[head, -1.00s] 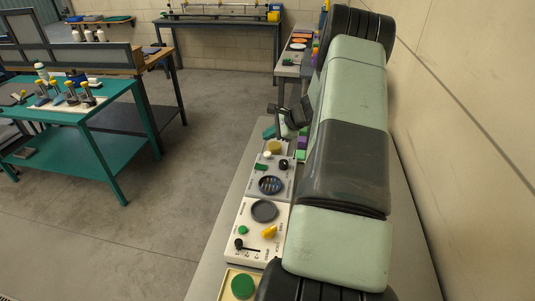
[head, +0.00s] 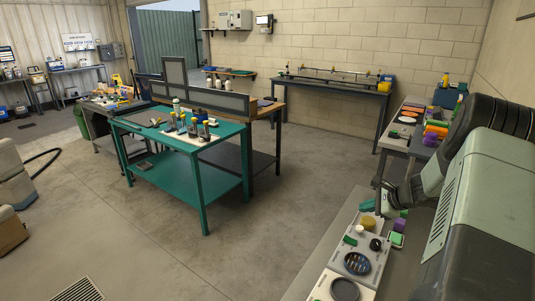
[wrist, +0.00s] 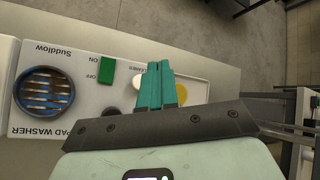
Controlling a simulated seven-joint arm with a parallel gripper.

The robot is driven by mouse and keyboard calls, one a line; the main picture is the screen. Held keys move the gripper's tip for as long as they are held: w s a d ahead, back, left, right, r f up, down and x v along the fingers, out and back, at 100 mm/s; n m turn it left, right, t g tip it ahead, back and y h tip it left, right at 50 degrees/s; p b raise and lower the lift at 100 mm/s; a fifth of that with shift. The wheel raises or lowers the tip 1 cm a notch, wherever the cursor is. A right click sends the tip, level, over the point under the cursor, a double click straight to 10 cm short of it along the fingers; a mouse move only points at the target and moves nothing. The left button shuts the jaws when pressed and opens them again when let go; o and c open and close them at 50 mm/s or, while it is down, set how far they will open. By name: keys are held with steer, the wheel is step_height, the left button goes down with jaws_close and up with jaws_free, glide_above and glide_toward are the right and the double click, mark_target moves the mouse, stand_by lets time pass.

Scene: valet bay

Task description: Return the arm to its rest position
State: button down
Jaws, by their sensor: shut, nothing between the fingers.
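My gripper shows in the wrist view with its teal fingers (wrist: 155,86) pressed together and nothing between them. They are over the right part of the pad washer (wrist: 88,108), in front of a white knob and a yellow part; whether they touch anything I cannot tell. In the head view my gripper (head: 376,182) is small, at the end of my pale green arm, which runs down the right side. The pad washer's round dark bowl (head: 357,263) and green switch (head: 350,240) are below it.
A grey bench (head: 335,225) carries the washer and another panel with a dark dish (head: 345,289). Purple and green blocks (head: 397,238) lie close to my arm. A side table (head: 405,140) with coloured pads stands behind. A teal table (head: 215,141) with bottles is left, across open floor.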

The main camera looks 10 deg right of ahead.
steer(key=s+a+r+n+g, duration=0.35)
steer(key=a+r+n, duration=0.65)
steer(key=a+r, duration=0.95)
steer(key=s+a+r+n+h, duration=0.1)
steer(key=s+a+r+n, duration=0.6)
steer(key=s+a+r, duration=0.4)
steer(key=s+a+n+h, duration=0.2)
steer(key=s+n, duration=0.3)
steer(key=s, duration=1.4)
steer(key=shift+t+h, duration=0.45)
steer(key=shift+h, duration=0.15)
